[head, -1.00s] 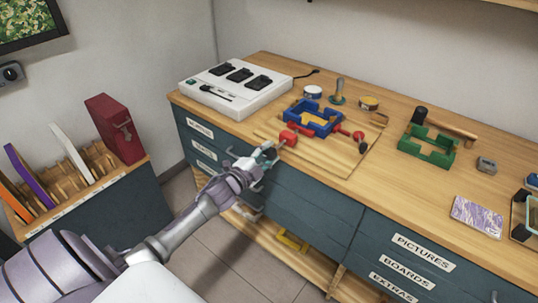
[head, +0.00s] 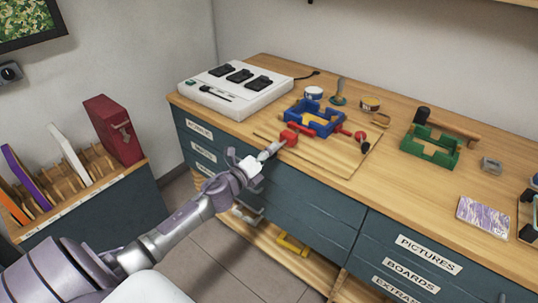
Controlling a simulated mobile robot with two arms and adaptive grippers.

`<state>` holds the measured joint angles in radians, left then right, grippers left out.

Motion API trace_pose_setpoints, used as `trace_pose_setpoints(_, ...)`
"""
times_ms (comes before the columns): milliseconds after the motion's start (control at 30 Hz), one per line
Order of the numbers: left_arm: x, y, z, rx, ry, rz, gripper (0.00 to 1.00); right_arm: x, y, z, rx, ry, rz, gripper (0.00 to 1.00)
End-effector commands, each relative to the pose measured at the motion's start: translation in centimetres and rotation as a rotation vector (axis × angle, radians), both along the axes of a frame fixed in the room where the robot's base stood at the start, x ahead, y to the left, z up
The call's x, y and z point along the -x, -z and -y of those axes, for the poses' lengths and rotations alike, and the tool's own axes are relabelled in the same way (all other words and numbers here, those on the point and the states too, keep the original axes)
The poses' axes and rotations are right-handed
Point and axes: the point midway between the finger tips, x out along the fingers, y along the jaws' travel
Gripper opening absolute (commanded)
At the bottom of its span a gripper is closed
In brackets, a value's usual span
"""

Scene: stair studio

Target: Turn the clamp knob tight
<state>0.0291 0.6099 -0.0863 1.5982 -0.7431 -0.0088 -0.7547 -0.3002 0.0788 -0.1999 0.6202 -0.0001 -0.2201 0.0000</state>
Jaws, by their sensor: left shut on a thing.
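A blue clamp frame (head: 318,121) lies on a wooden board on the workbench, with yellow pieces (head: 311,111) inside it. The red clamp knob (head: 289,138) is at its near left end, towards the bench's front edge. My left gripper (head: 275,147) reaches in from the lower left and is shut on the red knob. The fingers partly hide the knob's near side. My right gripper is not in view.
A thin wooden board (head: 338,160) lies under the clamp. A white charger box (head: 235,89) stands behind left. A green frame (head: 430,149) and a dark-headed hammer (head: 447,124) lie to the right. Bare bench top lies between the board and the purple card (head: 483,218).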

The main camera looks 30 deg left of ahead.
Motion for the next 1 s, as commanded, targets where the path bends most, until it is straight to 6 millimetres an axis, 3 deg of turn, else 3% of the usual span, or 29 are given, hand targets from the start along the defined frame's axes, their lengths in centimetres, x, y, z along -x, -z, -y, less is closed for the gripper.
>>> trace_pose_setpoints(1000,0.1,0.0,0.4,-0.899,0.003,0.067,0.09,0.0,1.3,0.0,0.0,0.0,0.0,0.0)
